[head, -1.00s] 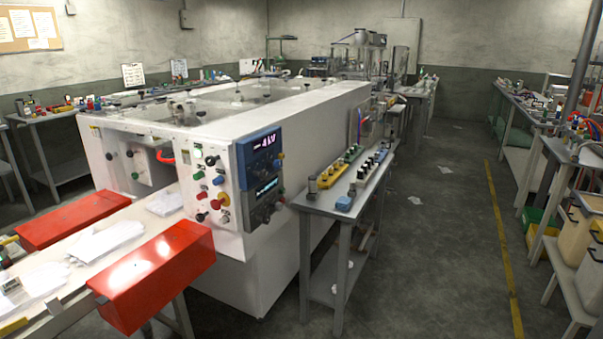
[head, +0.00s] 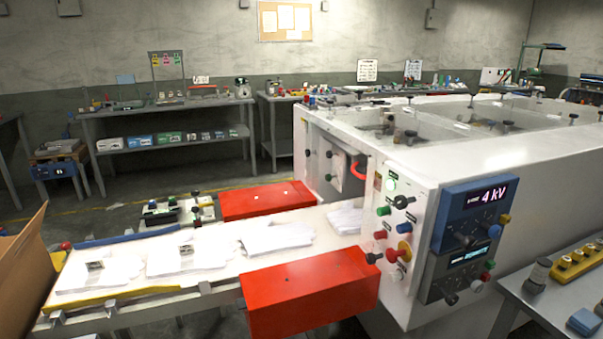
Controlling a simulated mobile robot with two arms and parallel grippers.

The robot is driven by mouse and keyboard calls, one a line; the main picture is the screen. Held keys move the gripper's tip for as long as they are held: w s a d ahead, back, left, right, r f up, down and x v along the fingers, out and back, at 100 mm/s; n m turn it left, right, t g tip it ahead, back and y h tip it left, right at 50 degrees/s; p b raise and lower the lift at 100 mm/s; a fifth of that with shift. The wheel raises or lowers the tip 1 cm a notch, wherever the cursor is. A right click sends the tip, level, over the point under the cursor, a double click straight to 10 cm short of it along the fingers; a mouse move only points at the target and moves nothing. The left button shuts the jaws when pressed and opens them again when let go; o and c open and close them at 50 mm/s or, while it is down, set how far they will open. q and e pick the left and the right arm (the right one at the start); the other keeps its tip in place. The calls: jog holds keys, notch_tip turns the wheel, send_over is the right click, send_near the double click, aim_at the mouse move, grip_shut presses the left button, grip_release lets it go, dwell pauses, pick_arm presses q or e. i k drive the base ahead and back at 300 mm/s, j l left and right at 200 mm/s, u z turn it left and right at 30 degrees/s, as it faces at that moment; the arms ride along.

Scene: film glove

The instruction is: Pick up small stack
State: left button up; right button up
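White gloves lie flat in several small stacks on the pale conveyor (head: 220,228) in the head view. One stack (head: 90,276) is near the left end, with a small metal piece on top. Another stack (head: 185,256) lies to its right, also with a small metal piece on it. A third white pile (head: 277,237) lies between the red guards, and a fourth (head: 345,217) is partly hidden at the machine opening. I cannot tell which is the small stack. Neither of my grippers is in view.
A large white machine (head: 500,152) with knobs and a 4 kV display fills the right. Red guards stand at the back (head: 268,200) and front (head: 310,290) of the conveyor. A cardboard box (head: 30,260) is at the left edge. A grey side table (head: 560,300) stands lower right.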

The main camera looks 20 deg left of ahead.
aim_at(97, 273)
jog(key=i+u, duration=0.15)
jog(key=u, duration=0.3)
jog(key=i+u, duration=0.15)
jog(key=u, duration=0.35)
jog(key=i+l+u, duration=0.1)
jog(key=u, duration=0.35)
jog(key=i+l+u, duration=0.1)
jog(key=u, duration=0.4)
jog(key=i+l+u, duration=0.1)
jog(key=u, duration=0.35)
jog(key=k+l, duration=0.05)
jog(key=l, duration=0.05)
